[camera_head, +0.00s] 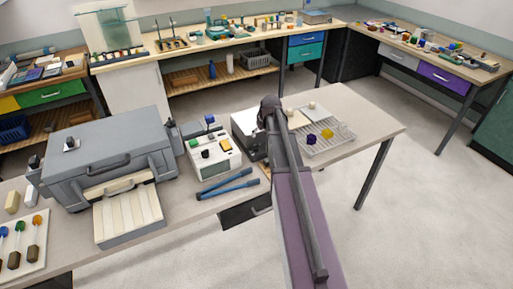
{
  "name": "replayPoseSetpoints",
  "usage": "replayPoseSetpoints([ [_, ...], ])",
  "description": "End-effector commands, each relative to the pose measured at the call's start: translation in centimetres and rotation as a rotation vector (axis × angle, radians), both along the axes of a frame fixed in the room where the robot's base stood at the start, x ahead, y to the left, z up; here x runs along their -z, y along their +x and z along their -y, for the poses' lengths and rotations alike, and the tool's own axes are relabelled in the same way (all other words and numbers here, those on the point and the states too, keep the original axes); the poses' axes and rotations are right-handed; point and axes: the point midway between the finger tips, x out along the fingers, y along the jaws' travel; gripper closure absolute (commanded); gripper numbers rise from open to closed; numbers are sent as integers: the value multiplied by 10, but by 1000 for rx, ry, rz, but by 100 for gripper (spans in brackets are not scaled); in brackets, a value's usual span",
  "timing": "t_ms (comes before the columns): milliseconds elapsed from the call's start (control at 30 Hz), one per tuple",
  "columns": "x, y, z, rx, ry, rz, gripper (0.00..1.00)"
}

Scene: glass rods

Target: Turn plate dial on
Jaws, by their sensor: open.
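A pale box-shaped unit (213,160) stands on the near bench, left of my arm. Its top carries a dark knob (206,154), an orange part (225,146) and a blue-topped post. A second pale, low unit (243,125) stands just right of it, partly covered by my arm. I cannot tell which unit is the plate, and no dial marking or setting can be read. My arm reaches up from the bottom across the bench. Its far dark joint is above the second unit, and no gripper fingers can be made out.
A large grey lidded machine (110,150) with a slatted tray fills the bench's left. Blue-handled tongs (227,186) lie in front of the pale unit. A light rack (328,142) with yellow and purple pieces sits right of my arm. The bench's right end (378,128) is clear.

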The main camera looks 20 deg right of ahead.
Motion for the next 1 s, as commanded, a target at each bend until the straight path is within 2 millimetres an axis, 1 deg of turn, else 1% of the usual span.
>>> replayPoseSetpoints([
  [33, 8, 2, 0, 0, 0, 0, 23],
  [1000, 79, 32, -1, 0, 0, 0, 23],
])
